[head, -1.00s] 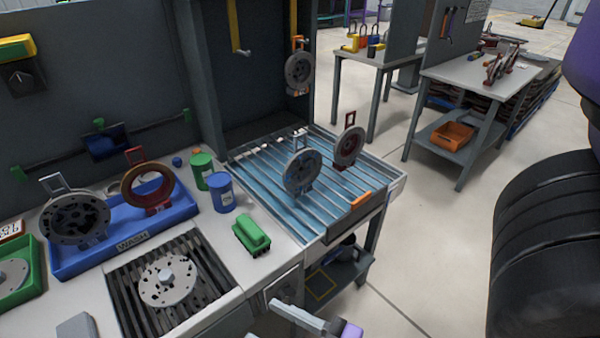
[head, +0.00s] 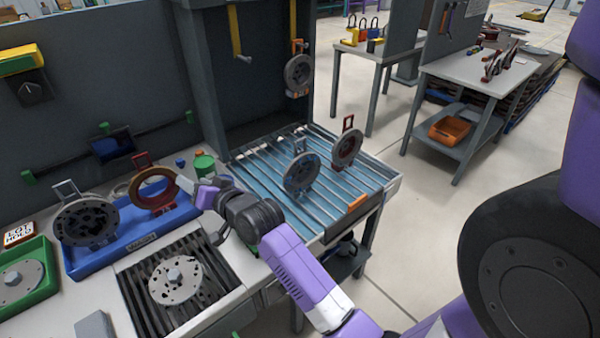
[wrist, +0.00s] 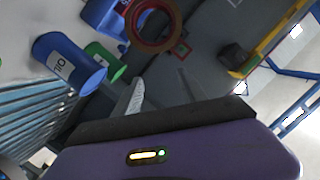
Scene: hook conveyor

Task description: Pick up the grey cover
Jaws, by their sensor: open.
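Several grey round covers are in the head view, and I cannot tell which one the task means. One with a handle (head: 85,222) stands in the blue wash tray (head: 142,252). A flat speckled one (head: 175,280) lies on the dark grate. My gripper (head: 188,184) is open and empty, right of the red-brown ring (head: 153,189) at the tray's right end. One finger shows in the wrist view (wrist: 137,96).
A blue can (wrist: 68,62) and a green can (wrist: 104,62) show beside my gripper in the wrist view. A green tray (head: 40,290) is at far left. Floor right of the bench is clear.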

